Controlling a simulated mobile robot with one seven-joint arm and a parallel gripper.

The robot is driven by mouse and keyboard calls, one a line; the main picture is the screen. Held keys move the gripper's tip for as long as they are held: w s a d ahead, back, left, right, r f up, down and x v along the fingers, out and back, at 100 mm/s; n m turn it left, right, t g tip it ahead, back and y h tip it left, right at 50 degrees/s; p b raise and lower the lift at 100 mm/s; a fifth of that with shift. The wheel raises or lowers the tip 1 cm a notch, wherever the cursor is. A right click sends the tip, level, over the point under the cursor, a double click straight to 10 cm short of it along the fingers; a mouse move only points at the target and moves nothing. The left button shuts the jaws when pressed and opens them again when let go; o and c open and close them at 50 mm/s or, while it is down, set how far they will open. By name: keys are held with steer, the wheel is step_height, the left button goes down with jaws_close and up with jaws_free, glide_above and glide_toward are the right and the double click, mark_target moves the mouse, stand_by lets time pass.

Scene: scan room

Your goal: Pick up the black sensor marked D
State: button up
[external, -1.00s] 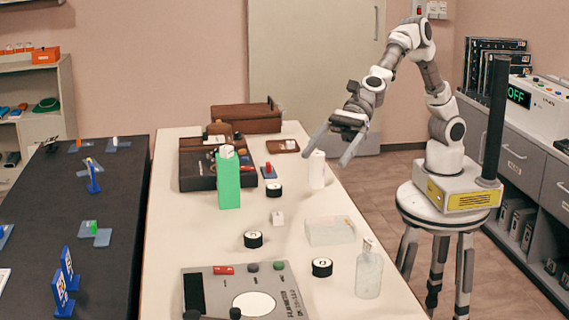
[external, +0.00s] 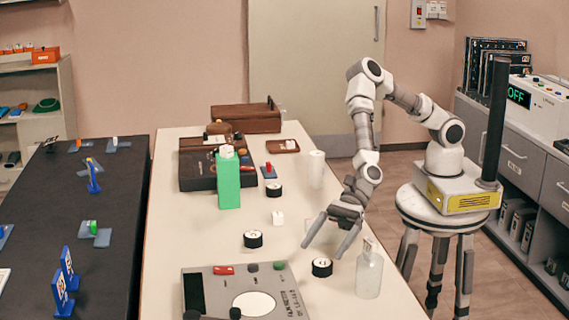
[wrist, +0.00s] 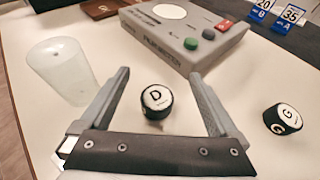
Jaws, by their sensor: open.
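The black sensor marked D (wrist: 156,101) is a short black cylinder with a white top, standing upright on the white table. In the wrist view it lies between my two open fingers, with a gap on each side. In the external view the same sensor (external: 322,267) stands beside the glass bottle, just below my fingertips. My gripper (external: 322,246) points down and is open and empty; it also shows in the wrist view (wrist: 160,76). I cannot tell its exact height above the table.
A similar sensor marked G (wrist: 283,118) stands to the right in the wrist view. The clear bottle (external: 368,275) is close on the right. A grey panel (external: 215,290) lies at the front. A third black cylinder (external: 274,190) and a green box (external: 228,182) stand farther back.

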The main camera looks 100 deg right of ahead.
mark_target(323, 262)
steer(key=shift+f, duration=0.6)
step_height(323, 262, down, 3)
steer(key=shift+r+b, duration=0.1)
steer(key=shift+b, duration=0.3)
steer(key=shift+x, duration=0.95)
steer(key=shift+w+a+f, duration=0.25)
steer(key=shift+w+a, duration=0.15)
steer(key=c, duration=1.4)
steer(key=shift+c, duration=0.6)
steer(key=shift+r, duration=0.15)
